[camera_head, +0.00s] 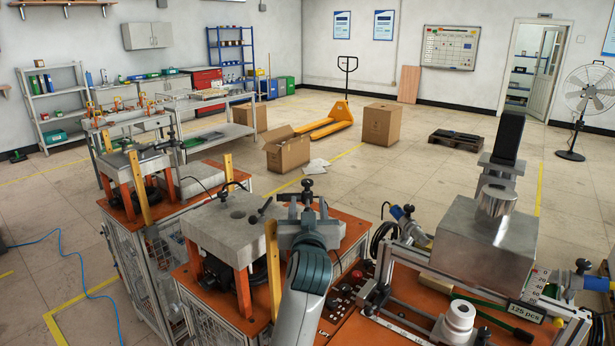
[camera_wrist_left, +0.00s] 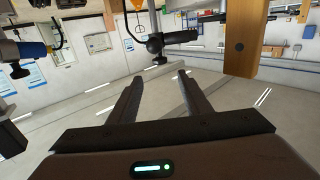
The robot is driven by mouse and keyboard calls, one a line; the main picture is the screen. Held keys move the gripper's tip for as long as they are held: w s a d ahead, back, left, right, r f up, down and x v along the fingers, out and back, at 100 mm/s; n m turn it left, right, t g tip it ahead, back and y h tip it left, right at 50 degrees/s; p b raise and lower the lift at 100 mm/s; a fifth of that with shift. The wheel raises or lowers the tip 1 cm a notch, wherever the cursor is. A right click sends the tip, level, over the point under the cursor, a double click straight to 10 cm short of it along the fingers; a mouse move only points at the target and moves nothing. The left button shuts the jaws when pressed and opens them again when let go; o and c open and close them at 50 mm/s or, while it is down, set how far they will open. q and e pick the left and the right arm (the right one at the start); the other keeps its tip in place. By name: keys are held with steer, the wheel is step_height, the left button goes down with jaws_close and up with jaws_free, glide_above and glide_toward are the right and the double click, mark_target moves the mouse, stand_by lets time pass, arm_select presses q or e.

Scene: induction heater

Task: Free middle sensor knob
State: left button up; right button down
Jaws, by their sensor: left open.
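My left gripper (camera_head: 307,205) reaches up the middle of the head view, beside the central heater station. In the left wrist view its two fingers (camera_wrist_left: 157,84) are spread, with nothing between them. A black sensor with a rod-like arm and a small knob (camera_wrist_left: 155,43) is just beyond the fingertips, apart from them. In the head view a dark sensor part (camera_head: 307,184) shows right above the gripper, which hides its lower part. Another black knob (camera_head: 265,206) is to the left, by the grey block. My right gripper does not show.
A grey block (camera_head: 220,226) on orange legs stands left of the gripper. A yellow post (camera_head: 272,268) is close to my left arm; a similar post (camera_wrist_left: 245,42) is right of the fingers in the wrist view. A large metal box (camera_head: 484,240) stands at right.

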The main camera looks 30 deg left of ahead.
mark_target(307, 185)
arm_select(q)
steer(key=p+x, duration=0.6)
steer(key=x, duration=1.1)
steer(key=shift+w+a, duration=0.1)
steer(key=c, duration=1)
